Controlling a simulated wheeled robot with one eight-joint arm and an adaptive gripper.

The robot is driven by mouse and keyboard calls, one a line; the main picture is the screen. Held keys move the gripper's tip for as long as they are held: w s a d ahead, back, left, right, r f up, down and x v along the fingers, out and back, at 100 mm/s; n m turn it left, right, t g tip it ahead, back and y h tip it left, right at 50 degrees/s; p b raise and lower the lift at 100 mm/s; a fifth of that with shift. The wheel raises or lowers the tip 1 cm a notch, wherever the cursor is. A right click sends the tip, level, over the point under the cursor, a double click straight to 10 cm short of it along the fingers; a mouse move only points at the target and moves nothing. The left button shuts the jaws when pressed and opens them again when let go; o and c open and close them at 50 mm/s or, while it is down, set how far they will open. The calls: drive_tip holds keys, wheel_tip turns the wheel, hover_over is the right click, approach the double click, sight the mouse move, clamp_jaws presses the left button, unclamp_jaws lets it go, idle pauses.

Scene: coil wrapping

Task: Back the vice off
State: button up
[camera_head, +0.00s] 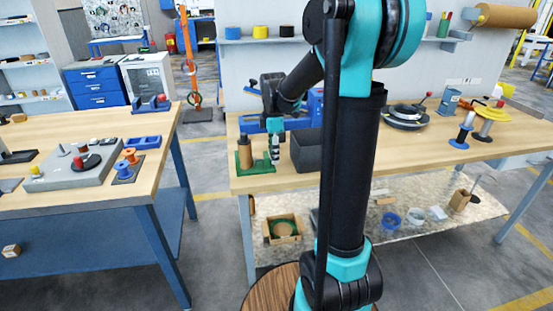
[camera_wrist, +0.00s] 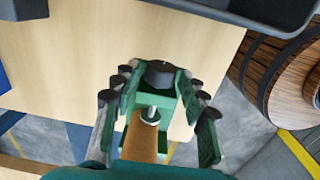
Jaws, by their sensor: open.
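A small green fixture, which looks like the vice (camera_head: 258,169), stands near the front edge of the right workbench. In the wrist view its green frame (camera_wrist: 152,102) carries a brown cylinder (camera_wrist: 140,139), a metal screw part (camera_wrist: 151,116) and a black knob (camera_wrist: 160,72). My gripper (camera_head: 274,153) points down at the fixture. In the wrist view my gripper (camera_wrist: 156,105) is open, with its fingers on either side of the frame and knob. I cannot tell whether any finger touches them.
A dark grey bin (camera_head: 306,152) stands close to the right of the fixture. A black turntable (camera_head: 406,116) and yellow and blue spools (camera_head: 490,120) are farther right on the bench (camera_head: 440,150). A round wooden top (camera_head: 270,292) is below, in front of the bench.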

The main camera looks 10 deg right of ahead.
drive_tip(key=shift+g, duration=0.3)
drive_tip(key=g, duration=0.1)
drive_tip(key=w+g, duration=0.1)
drive_tip(key=shift+f+g, duration=0.1)
drive_tip(key=shift+g, duration=0.3)
drive_tip(key=shift+s+g, duration=0.1)
drive_tip(key=shift+g, duration=0.3)
drive_tip(key=shift+d, duration=0.1)
drive_tip(key=c, duration=0.7)
drive_tip(key=shift+s+t, duration=0.35)
drive_tip(key=shift+t, duration=1.55)
